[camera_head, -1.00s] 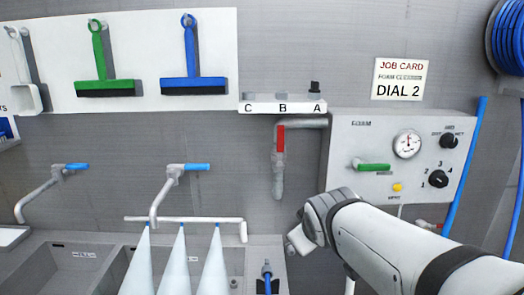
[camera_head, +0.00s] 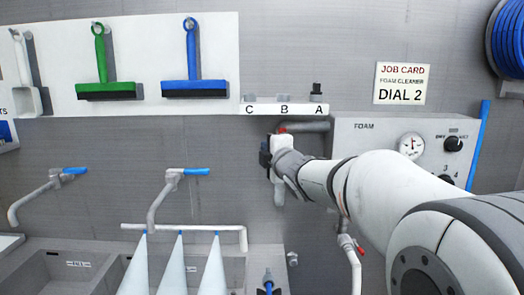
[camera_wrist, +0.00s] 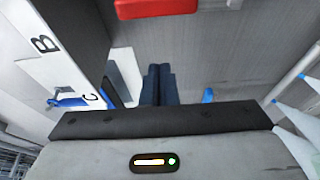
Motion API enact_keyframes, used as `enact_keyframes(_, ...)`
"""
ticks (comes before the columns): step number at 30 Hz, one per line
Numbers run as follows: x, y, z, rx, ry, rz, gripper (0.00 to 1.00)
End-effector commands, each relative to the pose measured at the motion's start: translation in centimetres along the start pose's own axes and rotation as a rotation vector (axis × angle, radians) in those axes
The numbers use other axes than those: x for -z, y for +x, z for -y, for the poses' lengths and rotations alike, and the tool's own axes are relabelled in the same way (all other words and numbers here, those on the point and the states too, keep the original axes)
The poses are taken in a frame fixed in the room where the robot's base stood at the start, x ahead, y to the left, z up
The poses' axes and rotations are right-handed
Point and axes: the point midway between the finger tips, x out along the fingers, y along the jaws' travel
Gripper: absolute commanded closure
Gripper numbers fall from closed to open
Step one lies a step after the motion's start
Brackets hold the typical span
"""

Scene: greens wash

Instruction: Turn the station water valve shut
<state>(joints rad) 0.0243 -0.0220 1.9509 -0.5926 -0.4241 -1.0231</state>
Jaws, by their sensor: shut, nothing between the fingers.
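Only a bit of the red lever (camera_head: 282,130) shows above the gripper; the red lever (camera_wrist: 155,7) also shows at the top of the wrist view. My dark fingers (camera_wrist: 158,85) are shut and empty, with the lever apart from their tips in that picture. I cannot tell whether any part of my gripper touches it. A second small red handle (camera_head: 358,248) is on a lower pipe at the right.
The grey foam panel (camera_head: 350,137) is to the right, partly behind my arm. The white shelf (camera_head: 265,109) lettered C, B, A is just above my gripper. Blue-handled taps (camera_head: 196,171) and sinks are at the left. Water streams run from a spray bar (camera_head: 200,227).

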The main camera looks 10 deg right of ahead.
Motion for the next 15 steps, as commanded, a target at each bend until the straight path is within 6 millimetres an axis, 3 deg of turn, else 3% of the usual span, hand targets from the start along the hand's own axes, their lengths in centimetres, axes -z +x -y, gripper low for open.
enact_keyframes(7, 0.0, 4.7, -0.1, 0.002, 0.002, 0.000, 1.00)
enact_keyframes(10, -2.0, 3.7, -0.4, 0.002, 0.001, 0.006, 1.00)
enact_keyframes(15, -3.5, 3.1, -0.2, 0.001, 0.002, 0.004, 1.00)
